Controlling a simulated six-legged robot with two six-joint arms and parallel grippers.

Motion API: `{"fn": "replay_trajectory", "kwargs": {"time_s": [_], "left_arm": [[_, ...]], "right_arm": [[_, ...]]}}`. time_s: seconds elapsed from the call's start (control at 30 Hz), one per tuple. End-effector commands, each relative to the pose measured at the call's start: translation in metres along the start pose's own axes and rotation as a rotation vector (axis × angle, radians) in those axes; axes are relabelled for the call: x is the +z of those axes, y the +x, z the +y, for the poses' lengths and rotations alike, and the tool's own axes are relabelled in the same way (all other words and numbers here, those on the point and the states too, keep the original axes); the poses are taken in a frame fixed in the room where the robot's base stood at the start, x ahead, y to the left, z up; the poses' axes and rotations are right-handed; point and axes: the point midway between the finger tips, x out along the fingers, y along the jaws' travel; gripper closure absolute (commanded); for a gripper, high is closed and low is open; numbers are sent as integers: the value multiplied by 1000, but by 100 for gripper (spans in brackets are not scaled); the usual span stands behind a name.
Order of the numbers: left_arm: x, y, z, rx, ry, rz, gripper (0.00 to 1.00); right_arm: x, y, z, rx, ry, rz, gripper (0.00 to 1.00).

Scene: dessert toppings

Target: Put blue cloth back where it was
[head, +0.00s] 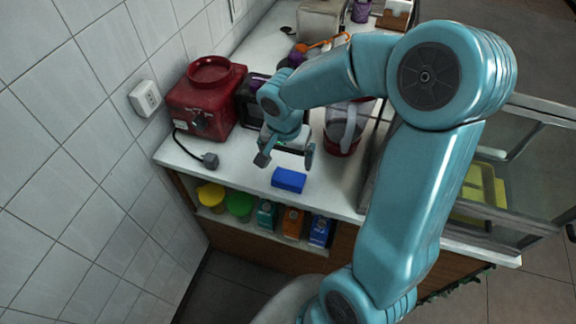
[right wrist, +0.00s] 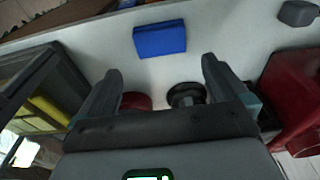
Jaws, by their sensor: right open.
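The blue cloth (head: 289,180) is a small folded block lying flat on the white counter near its front edge. In the right wrist view the cloth (right wrist: 160,39) lies beyond the fingertips, a little left of centre. My right gripper (head: 285,157) is open and empty above the counter, just behind the cloth and apart from it. Its two spread fingers also show in the right wrist view (right wrist: 160,75). My left gripper is not in view.
A red appliance (head: 205,100) stands at the counter's left, with its black plug (head: 210,160) on the counter. A red pot (head: 342,140) stands right of my gripper. The shelf (head: 262,228) below holds tubs and cartons. A glass case (head: 500,160) is at right.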

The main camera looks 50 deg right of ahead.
Motion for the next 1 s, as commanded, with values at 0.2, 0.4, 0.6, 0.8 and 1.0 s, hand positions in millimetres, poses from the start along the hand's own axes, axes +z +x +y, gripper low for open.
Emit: {"fn": "replay_trajectory", "kwargs": {"time_s": [0.2, 0.4, 0.6, 0.8, 1.0], "left_arm": [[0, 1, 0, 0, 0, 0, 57], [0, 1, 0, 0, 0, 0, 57], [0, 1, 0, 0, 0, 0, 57], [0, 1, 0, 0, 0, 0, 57], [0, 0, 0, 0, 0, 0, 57]], "right_arm": [[0, -16, 0, -1, -1, 0, 0], [20, 6, -15, -23, -94, -53, 0], [145, 110, -64, -201, -535, -281, 0], [254, 183, -52, -340, -862, -347, 0], [290, 210, -29, -362, -1011, -318, 0]]}}
